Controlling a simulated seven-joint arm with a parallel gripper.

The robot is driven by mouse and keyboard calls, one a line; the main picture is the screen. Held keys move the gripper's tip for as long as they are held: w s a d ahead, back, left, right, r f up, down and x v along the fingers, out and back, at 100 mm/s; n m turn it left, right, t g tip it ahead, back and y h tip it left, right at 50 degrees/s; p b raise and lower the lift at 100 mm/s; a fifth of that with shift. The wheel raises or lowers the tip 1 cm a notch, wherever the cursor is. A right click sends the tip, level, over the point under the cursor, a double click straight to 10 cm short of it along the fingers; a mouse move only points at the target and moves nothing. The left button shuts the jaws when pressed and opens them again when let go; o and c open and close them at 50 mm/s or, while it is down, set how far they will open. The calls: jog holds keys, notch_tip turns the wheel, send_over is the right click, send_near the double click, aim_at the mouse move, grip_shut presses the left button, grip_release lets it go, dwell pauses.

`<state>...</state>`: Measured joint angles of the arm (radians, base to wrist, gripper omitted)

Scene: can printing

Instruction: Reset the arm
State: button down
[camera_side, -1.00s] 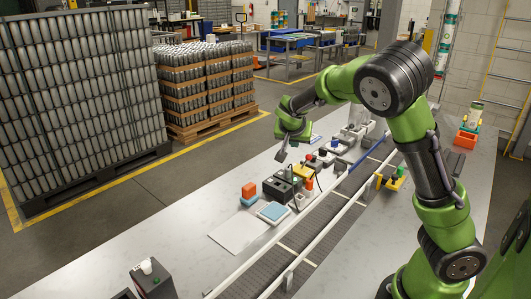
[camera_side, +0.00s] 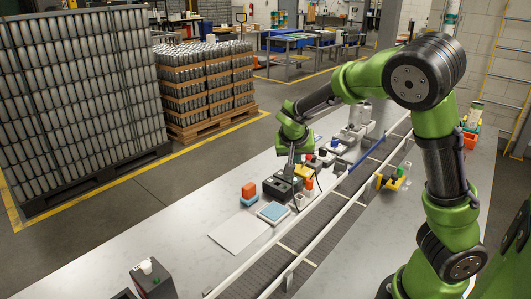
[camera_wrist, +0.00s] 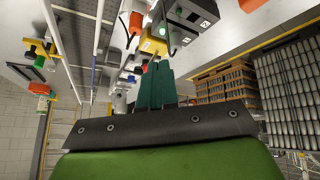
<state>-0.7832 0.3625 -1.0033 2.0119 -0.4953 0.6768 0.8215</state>
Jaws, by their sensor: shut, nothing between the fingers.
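My gripper (camera_side: 291,163) hangs from the green and black arm, pointing down above the table, just behind the black box (camera_side: 279,188) in the side view. In the wrist view its dark green fingers (camera_wrist: 155,84) are together, with nothing between them. I cannot tell the exact height of the fingertips over the table.
The conveyor (camera_side: 318,222) with white rails runs along the table. Near the gripper are a yellow block (camera_side: 303,171), an orange block (camera_side: 249,189) and a blue-topped pad (camera_side: 273,212). A white sheet (camera_side: 238,229) lies in front. Can pallets (camera_side: 205,88) stand on the floor beyond.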

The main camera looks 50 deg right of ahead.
jog(key=s+a+n+y, duration=0.4)
jog(key=s+a+y, duration=0.3)
jog(key=a, duration=0.4)
jog(key=s+a+r+n+t+y, duration=0.1)
jog(key=s+a+r+t, duration=0.3)
jog(key=s+r, duration=0.5)
jog(key=shift+s+a+r+n, duration=0.25)
jog(key=shift+s+a+n, duration=0.35)
jog(key=shift+s, duration=0.1)
